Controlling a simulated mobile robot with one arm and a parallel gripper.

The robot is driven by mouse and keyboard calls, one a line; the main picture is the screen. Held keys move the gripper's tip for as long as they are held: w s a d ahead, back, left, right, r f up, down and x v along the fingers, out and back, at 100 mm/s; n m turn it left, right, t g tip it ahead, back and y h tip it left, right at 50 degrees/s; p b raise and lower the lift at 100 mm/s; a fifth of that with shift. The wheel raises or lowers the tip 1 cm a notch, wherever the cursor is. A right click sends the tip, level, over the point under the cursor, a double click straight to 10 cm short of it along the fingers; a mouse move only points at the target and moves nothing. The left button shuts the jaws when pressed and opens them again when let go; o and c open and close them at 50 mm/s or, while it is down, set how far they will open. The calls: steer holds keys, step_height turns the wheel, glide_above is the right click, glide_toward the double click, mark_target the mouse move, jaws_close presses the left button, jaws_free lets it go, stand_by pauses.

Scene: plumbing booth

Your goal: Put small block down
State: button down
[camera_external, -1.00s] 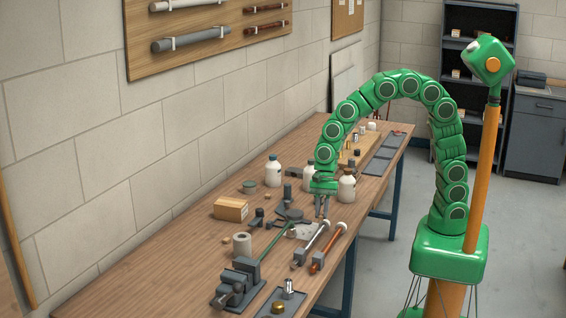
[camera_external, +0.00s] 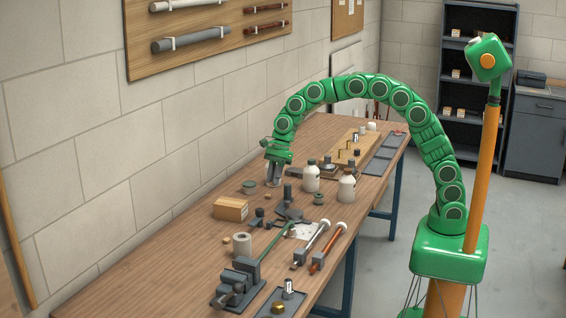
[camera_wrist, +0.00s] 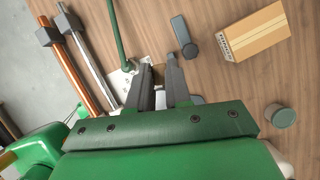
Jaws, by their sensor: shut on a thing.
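In the wrist view the two dark fingers of my gripper (camera_wrist: 160,68) are close together. A small brown block (camera_wrist: 158,75) shows between them, partly covered by the fingers. I cannot make out the held block in the external view, nor how high it is above the bench.
A cardboard box (camera_external: 230,208), a round green-grey tin (camera_external: 249,187) and two white bottles (camera_external: 311,178) (camera_external: 347,186) stand nearby. A vise (camera_external: 238,283), a paper roll (camera_external: 242,245) and two long pipe tools (camera_external: 327,247) lie toward the front. Bare wood shows around the tin.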

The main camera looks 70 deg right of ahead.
steer(key=w+d+r+m, duration=0.1)
steer(key=w+d+m, duration=0.1)
steer(key=w+d, duration=0.3)
glide_toward(229, 203)
steer(key=shift+s+a+f+t, duration=0.1)
steer(key=shift+s+a+t, duration=0.15)
steer(key=shift+a, duration=0.25)
steer(key=shift+s+a+f+t, duration=0.1)
steer(key=shift+s+a+t, duration=0.05)
steer(key=shift+s+a, duration=0.3)
steer(key=shift+w+a+f, duration=0.2)
steer(key=shift+w+f, duration=0.5)
steer(key=shift+f, duration=0.05)
steer(key=shift+w+f, duration=0.3)
steer(key=shift+f, duration=1.55)
steer(key=shift+a+f, duration=0.1)
steer(key=shift+f, duration=0.05)
